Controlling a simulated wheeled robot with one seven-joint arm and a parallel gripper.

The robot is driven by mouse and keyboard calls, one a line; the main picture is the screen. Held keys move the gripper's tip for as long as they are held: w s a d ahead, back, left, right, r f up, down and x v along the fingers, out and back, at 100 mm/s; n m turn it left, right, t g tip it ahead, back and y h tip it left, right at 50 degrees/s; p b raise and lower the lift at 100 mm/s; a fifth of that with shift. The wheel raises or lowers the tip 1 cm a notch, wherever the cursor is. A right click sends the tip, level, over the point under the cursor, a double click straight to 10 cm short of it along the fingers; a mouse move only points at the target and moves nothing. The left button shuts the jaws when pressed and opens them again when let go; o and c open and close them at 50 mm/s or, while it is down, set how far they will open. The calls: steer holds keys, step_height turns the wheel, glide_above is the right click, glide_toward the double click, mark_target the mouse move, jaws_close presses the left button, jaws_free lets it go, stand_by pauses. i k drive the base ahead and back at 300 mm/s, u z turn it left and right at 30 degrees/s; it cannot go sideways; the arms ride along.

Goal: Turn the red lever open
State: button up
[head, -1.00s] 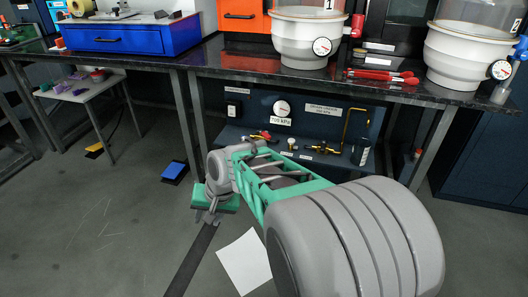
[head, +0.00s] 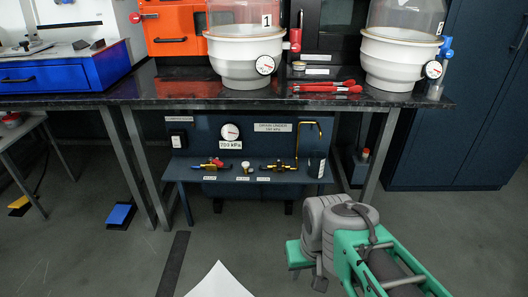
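A small brass valve with a red lever (head: 217,162) sits on the low shelf under the black bench, left of centre in the head view. A bigger red handle (head: 295,39) stands upright beside the chamber marked 1 on the bench. My gripper (head: 320,284) is low at the right, in front of the bench and apart from both. It points down, and its fingers are small and partly hidden, so I cannot tell if they are open or shut.
The low shelf (head: 190,177) also bears a gauge, a second brass valve (head: 277,165) and a dark cylinder (head: 317,163). Bench legs (head: 140,165) flank it. A blue floor pedal (head: 120,215) lies at the left. The floor before the shelf is mostly clear.

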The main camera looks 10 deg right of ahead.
mark_target(218, 163)
steer(key=z, duration=0.05)
steer(key=i, duration=1.3)
steer(key=u, duration=3.05)
